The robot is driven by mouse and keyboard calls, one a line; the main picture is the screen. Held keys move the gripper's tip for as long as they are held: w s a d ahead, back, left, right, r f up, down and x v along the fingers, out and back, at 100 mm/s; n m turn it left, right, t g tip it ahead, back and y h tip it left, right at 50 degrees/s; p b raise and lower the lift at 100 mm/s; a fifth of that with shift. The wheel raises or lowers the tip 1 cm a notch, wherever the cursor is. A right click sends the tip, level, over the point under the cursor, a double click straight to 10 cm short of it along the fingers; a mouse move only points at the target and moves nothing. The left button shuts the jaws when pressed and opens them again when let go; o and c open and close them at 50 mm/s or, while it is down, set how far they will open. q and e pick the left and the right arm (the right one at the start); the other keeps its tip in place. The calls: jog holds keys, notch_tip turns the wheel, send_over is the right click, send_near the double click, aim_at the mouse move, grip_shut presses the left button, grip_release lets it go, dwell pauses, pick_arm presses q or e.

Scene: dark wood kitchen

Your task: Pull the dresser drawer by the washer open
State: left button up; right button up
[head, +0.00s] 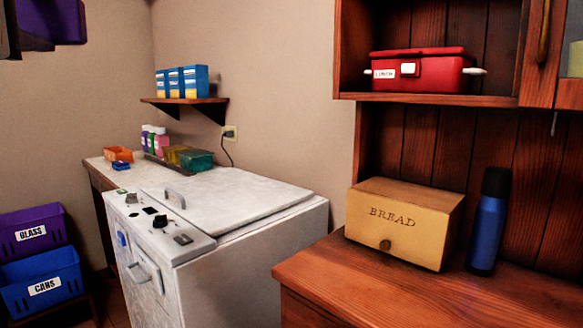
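The dresser (350,280) is reddish-brown wood and fills the right side of the head view, with its top and upper shelves showing. Its left end stands beside the white washer (250,265). A small part of the dresser's front (300,312) shows below the top at the bottom edge of the picture. The drawer's handle is out of view, and I cannot tell how far the drawer stands open. Neither of my grippers is in view.
A bread box (400,225) and a blue flask (488,225) stand on the dresser top. A red lunch box (420,72) sits on the shelf above. Purple (30,232) and blue (42,284) crates stand at the left.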

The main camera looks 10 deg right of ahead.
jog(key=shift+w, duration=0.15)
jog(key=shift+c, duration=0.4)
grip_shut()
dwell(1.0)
